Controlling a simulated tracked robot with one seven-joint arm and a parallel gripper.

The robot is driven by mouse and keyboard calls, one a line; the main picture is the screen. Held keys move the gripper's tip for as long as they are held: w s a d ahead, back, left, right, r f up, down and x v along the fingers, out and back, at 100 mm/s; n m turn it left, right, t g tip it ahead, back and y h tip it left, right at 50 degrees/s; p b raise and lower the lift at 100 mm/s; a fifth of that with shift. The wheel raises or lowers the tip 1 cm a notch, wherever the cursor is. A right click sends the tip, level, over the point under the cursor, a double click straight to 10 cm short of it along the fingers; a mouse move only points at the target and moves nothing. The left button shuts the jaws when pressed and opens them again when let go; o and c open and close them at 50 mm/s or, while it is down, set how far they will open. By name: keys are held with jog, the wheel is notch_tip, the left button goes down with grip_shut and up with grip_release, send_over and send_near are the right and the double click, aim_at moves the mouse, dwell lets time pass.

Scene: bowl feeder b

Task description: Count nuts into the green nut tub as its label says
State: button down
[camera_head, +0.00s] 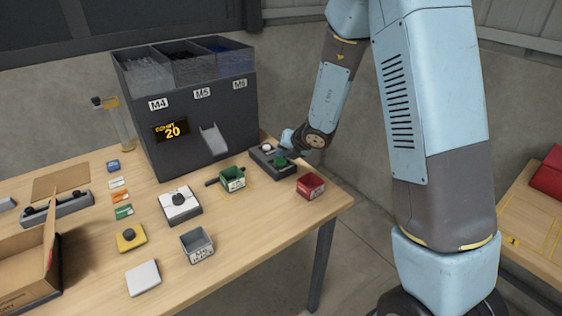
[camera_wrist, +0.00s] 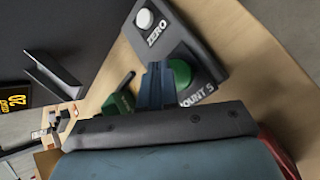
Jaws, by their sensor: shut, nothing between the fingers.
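The green nut tub (camera_head: 233,180) stands on the table in front of the dark feeder, with a white label too small to read. It also shows in the wrist view (camera_wrist: 118,103). The feeder's display (camera_head: 171,131) reads COUNT 20. A dark control box (camera_head: 262,158) to the tub's right carries a white button marked ZERO (camera_wrist: 144,19) and a green button (camera_wrist: 181,73) with a partly hidden label. My gripper (camera_wrist: 154,82) is shut and empty, its tips at the green button; I cannot tell whether they touch it.
The feeder's chute (camera_head: 214,139) points toward the table behind the green tub. A red tub (camera_head: 311,187) stands near the right edge, a grey tub (camera_head: 197,246) at the front.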

aim_at(283, 162)
jog(key=shift+r, duration=2.5)
jog(key=shift+r, duration=0.1)
jog(key=s+d+r+n+g+y, duration=0.15)
jog(key=s+d+r+n, duration=0.25)
jog(key=s+r+n, duration=1.2)
jog(key=s+d+r+n+h, duration=0.2)
jog(key=s+d+n+h, duration=0.1)
jog(key=s+d+n, duration=0.5)
jog(key=s+d+r+n+h, duration=0.3)
jog(key=s+d+n, duration=0.5)
jog(key=n, duration=0.5)
jog(key=shift+s+d+h, duration=0.3)
jog(key=shift+s+h, duration=0.4)
jog(key=shift+h, duration=0.05)
